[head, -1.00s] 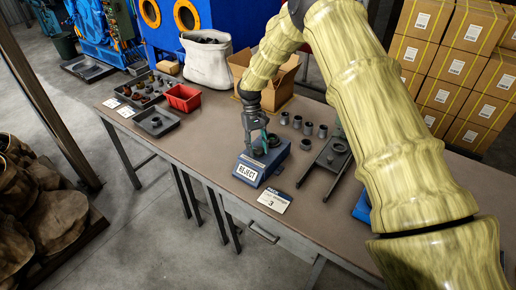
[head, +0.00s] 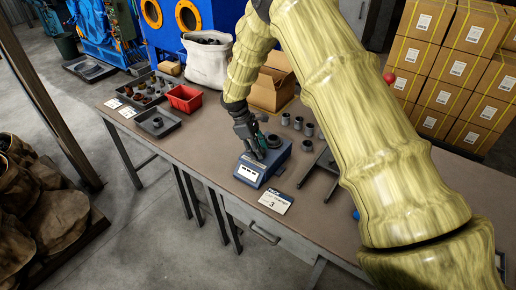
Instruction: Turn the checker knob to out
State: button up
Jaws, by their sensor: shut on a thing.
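The checker (head: 269,172) is a blue-grey box on the bench, with a small light display on its sloped front. The display shows a few dark marks too small to read. A dark round piece (head: 273,142) sits on its top at the right. My gripper (head: 258,156) points down at the left part of the checker's top, just behind the display. Its fingers are together, shut on the knob, which they hide. I cannot see which way the knob points.
A card marked 3 (head: 275,201) lies in front of the checker. Several grey fittings (head: 298,123) and a dark stand (head: 321,172) are at the right. A red bin (head: 184,98) and dark trays (head: 159,124) are at the left. An open carton (head: 273,88) stands behind.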

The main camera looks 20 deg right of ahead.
jog(key=n+t, duration=0.1)
jog(key=n, duration=0.1)
jog(key=n+t, duration=0.1)
jog(key=n, duration=0.2)
jog(key=shift+s+h+p, duration=0.15)
jog(key=shift+h+p, duration=0.2)
jog(key=shift+h, duration=0.05)
dwell(0.3)
jog(key=o, duration=1)
jog(key=v, duration=1.2)
